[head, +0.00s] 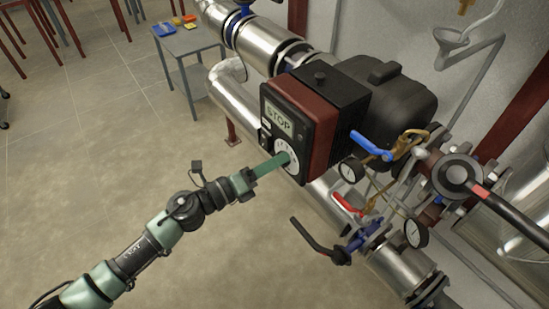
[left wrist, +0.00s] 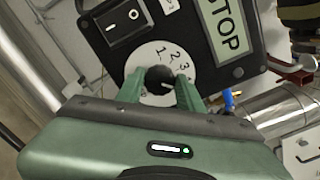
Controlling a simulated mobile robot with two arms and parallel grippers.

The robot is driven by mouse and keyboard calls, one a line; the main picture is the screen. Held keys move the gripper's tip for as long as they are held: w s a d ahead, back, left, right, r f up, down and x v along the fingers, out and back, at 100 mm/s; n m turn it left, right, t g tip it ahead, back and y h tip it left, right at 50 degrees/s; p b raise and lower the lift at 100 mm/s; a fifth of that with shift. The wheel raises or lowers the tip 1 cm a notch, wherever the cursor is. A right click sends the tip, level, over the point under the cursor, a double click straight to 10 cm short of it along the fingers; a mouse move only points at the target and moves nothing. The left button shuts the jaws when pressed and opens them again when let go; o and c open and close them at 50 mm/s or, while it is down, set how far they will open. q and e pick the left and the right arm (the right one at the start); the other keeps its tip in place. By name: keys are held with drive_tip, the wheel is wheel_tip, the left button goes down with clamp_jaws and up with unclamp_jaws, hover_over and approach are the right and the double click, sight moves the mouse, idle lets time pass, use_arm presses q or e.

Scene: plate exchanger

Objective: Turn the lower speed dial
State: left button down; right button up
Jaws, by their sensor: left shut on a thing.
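The lower speed dial is a black knob (left wrist: 159,80) on a round white plate marked with numbers, on the front of the pump's control box. In the head view the white dial plate (head: 286,160) shows low on the box front, below the STOP display (head: 279,118). My left gripper (head: 281,160) reaches it from the left. In the left wrist view its two green fingers (left wrist: 160,88) stand on either side of the knob and are shut on it. The knob's far side is hidden. My right gripper is not in view.
A black rocker switch (left wrist: 123,22) sits beside the dial. A blue-handled valve (head: 371,146), a red-handled valve (head: 348,205) and gauges (head: 351,170) crowd the right side. A small grey table (head: 191,44) stands behind.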

use_arm(q)
drive_tip(key=shift+n+p, duration=0.65)
drive_tip(key=shift+n, duration=0.75)
drive_tip(key=shift+f, duration=0.1)
drive_tip(key=c, duration=0.9)
unclamp_jaws()
drive_tip(key=shift+a, duration=0.1)
drive_tip(key=b+v, duration=0.2)
drive_tip(key=v, duration=0.5)
drive_tip(key=shift+s+a, duration=0.2)
drive_tip(key=shift+s, duration=0.05)
